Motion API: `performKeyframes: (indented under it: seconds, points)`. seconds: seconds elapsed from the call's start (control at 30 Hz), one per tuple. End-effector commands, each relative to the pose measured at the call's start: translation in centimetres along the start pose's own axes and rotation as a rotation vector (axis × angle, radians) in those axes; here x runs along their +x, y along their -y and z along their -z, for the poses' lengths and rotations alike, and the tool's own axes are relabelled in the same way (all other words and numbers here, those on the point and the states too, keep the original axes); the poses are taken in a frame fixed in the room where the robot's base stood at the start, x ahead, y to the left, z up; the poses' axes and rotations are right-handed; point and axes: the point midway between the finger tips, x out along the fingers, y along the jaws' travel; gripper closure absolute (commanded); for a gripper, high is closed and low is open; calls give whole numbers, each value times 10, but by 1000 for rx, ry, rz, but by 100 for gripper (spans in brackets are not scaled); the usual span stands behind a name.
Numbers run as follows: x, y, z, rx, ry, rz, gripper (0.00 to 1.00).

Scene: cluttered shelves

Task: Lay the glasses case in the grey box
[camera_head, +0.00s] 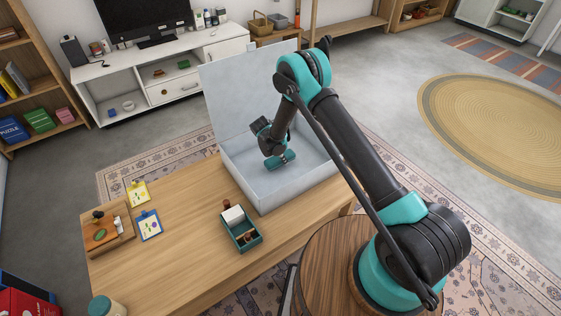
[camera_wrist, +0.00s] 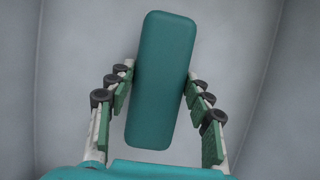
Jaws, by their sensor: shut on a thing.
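The grey box (camera_head: 273,194) stands on the wooden table with its lid (camera_head: 222,104) raised at the back. My gripper (camera_head: 276,160) is down inside the open box. The glasses case (camera_wrist: 161,80) is a teal, long, rounded block between my fingers in the wrist view. My gripper also shows there (camera_wrist: 158,95), shut on the case. The grey box floor and walls surround them. Whether the case touches the box floor I cannot tell.
On the wooden table (camera_head: 185,215) are a small green organizer (camera_head: 240,235), a wooden tray (camera_head: 107,236), yellow and blue cards (camera_head: 150,225) and a jar (camera_head: 100,306). A white TV cabinet (camera_head: 140,85) stands behind. The table's middle is mostly clear.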

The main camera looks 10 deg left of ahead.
Motion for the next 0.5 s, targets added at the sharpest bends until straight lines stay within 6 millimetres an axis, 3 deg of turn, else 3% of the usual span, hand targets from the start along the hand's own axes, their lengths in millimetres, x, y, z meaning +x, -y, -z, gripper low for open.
performKeyframes:
  seconds: [0.2,0.5]
  points:
    - [24,0,10,0,0,0,81]
    - [26,0,11,0,0,0,81]
